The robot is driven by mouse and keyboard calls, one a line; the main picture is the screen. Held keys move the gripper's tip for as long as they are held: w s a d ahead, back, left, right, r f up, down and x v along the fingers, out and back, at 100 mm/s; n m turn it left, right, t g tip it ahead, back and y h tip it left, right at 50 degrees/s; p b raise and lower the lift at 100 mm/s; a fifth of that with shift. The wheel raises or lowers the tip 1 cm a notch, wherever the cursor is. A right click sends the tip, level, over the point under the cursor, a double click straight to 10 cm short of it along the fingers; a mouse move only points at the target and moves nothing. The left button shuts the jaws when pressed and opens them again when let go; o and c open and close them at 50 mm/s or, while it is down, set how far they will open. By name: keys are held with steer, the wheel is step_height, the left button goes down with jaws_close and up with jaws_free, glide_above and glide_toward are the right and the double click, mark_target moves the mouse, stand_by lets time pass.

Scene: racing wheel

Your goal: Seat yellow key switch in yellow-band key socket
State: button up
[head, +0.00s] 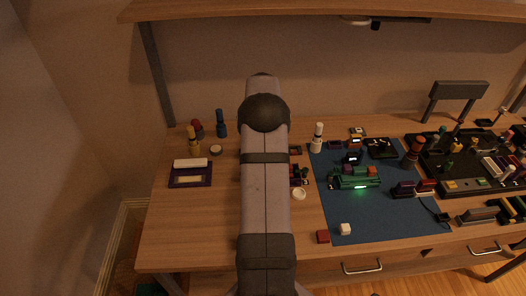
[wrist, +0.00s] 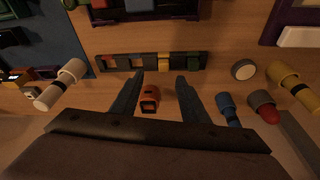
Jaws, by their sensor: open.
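My gripper (wrist: 159,77) is open in the wrist view, its two dark fingers apart. In that view they point at a dark rack (wrist: 130,62) with coloured pieces in its slots. A small yellow block (wrist: 164,61) sits in the rack, just beyond the fingertips; it may be the yellow key switch, but I cannot tell for sure. I cannot make out a yellow-band key socket. In the head view my arm hides the gripper and most of the rack.
A yellow-topped cylinder (head: 194,141), a blue one (head: 220,124) and a red-capped one (head: 197,128) stand at the back left. A purple-edged tray (head: 176,183) lies in front of them. The front left wood is clear.

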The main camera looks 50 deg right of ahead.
steer(key=shift+w+a+p+x, duration=0.1)
steer(key=shift+p+x, duration=0.55)
steer(key=shift+x, duration=0.55)
steer(key=shift+w+a+p+x, duration=0.15)
steer(key=shift+p+x, duration=0.45)
steer(key=shift+x, duration=0.6)
steer(key=shift+d+f, duration=0.15)
steer(key=shift+f, duration=0.6)
jaws_close()
